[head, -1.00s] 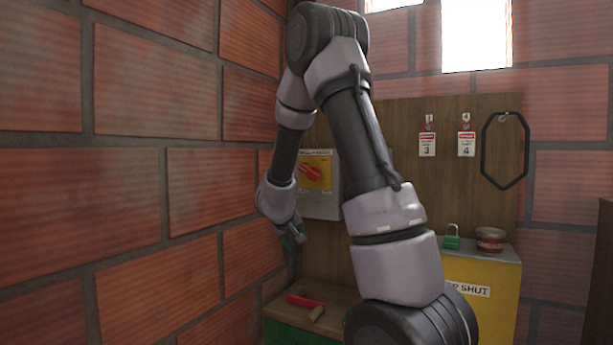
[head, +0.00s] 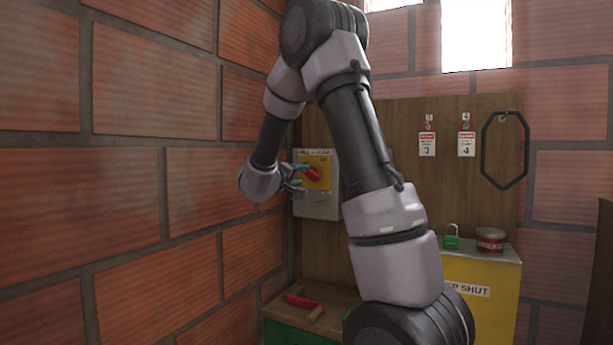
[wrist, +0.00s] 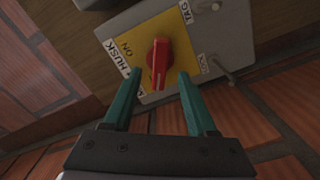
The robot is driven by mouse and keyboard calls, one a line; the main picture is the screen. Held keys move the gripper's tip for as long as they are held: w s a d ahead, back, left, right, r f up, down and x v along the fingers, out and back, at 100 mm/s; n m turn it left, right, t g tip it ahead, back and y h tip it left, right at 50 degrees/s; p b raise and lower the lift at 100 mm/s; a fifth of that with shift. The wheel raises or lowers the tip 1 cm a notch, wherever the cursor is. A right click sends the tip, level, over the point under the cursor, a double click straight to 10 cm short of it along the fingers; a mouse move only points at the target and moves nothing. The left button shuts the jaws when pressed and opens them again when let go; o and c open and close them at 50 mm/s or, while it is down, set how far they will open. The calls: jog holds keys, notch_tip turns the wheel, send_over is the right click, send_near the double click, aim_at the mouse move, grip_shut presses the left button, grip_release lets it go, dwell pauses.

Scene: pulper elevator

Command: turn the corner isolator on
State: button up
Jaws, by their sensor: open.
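The corner isolator (head: 316,205) is a grey box with a yellow plate and a red rotary handle (head: 312,174), mounted on the wooden board by the brick corner. My gripper (head: 298,176) is at the isolator's left side in the head view. In the wrist view my gripper (wrist: 158,75) is open, its teal fingers on either side of the handle's lower end. I see gaps between the fingers and handle; contact cannot be told.
A brick wall (head: 80,200) stands close on the left. Below is a ledge (head: 340,300) with a red-handled tool (head: 304,301). To the right are a yellow cabinet (head: 500,290), a green padlock (head: 451,242), a red tin (head: 490,240) and hanging tags (head: 467,144).

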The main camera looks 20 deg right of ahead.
aim_at(308, 174)
jog(key=shift+x, duration=2.15)
grip_shut()
jog(key=m, duration=0.6)
jog(key=shift+m, duration=0.3)
jog(key=m, duration=0.5)
jog(key=shift+f, duration=0.1)
jog(key=shift+m, duration=0.3)
